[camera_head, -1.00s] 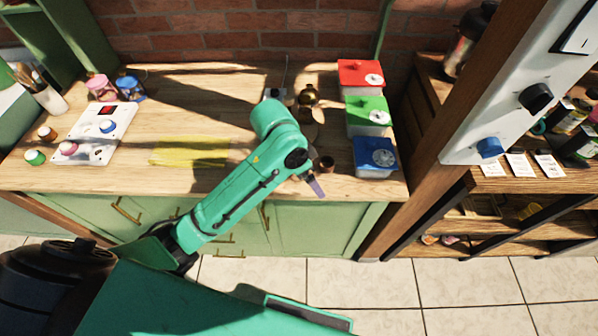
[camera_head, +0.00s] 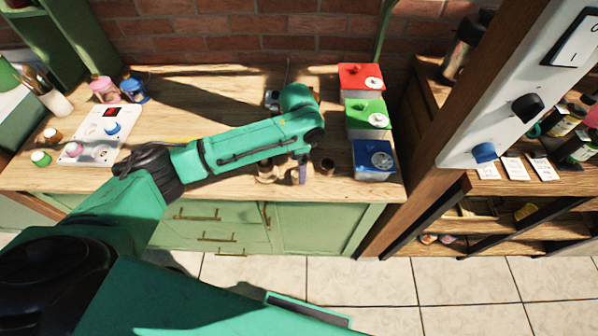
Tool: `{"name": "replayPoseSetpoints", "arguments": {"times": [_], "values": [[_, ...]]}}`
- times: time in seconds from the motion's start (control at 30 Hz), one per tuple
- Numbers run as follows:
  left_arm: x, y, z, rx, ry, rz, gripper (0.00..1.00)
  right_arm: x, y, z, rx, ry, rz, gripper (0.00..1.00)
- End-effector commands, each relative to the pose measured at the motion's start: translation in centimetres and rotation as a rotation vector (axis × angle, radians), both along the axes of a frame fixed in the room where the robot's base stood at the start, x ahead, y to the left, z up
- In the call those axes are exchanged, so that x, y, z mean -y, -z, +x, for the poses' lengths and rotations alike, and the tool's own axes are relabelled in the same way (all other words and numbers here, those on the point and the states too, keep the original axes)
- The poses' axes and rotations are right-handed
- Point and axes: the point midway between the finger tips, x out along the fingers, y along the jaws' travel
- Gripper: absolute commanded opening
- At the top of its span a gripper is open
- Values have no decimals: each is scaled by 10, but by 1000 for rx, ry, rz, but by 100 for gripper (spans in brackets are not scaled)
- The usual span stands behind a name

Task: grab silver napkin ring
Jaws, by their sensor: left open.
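I cannot make out a silver napkin ring for certain; it may be hidden behind my left arm or too small to tell. My left gripper (camera_head: 299,172) points down over the front right part of the wooden counter (camera_head: 230,97). Its purple-grey fingers show small, and I see nothing clearly held. A small dark brown round thing (camera_head: 327,167) stands just right of the fingers. Another small brownish thing (camera_head: 265,169) shows just left of them, partly covered by my arm. My right gripper is not in view.
A red box (camera_head: 360,76), a green box (camera_head: 367,114) and a blue box (camera_head: 375,158) line the counter's right end. A white panel with knobs (camera_head: 95,140) lies at left. A wooden post (camera_head: 440,130) rises beyond the right edge.

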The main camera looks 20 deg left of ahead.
Motion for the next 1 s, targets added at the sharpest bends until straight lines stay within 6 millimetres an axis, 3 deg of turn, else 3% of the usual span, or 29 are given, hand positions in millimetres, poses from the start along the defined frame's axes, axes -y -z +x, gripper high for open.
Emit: {"name": "replayPoseSetpoints", "arguments": {"times": [0.03,0.17,0.37,0.4,0.6,0.63,1.0], "values": [[1,6,0,-3,0,2,90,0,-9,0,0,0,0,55],[1,29,0,-2,-1,1,90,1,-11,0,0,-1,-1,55],[1,34,1,2,0,1,90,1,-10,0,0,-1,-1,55],[1,34,1,2,0,1,87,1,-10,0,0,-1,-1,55],[1,34,1,2,0,0,10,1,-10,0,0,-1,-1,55],[1,34,1,2,0,0,2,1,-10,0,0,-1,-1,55],[2,25,1,2,-1,-1,2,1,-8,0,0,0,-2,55]]}}
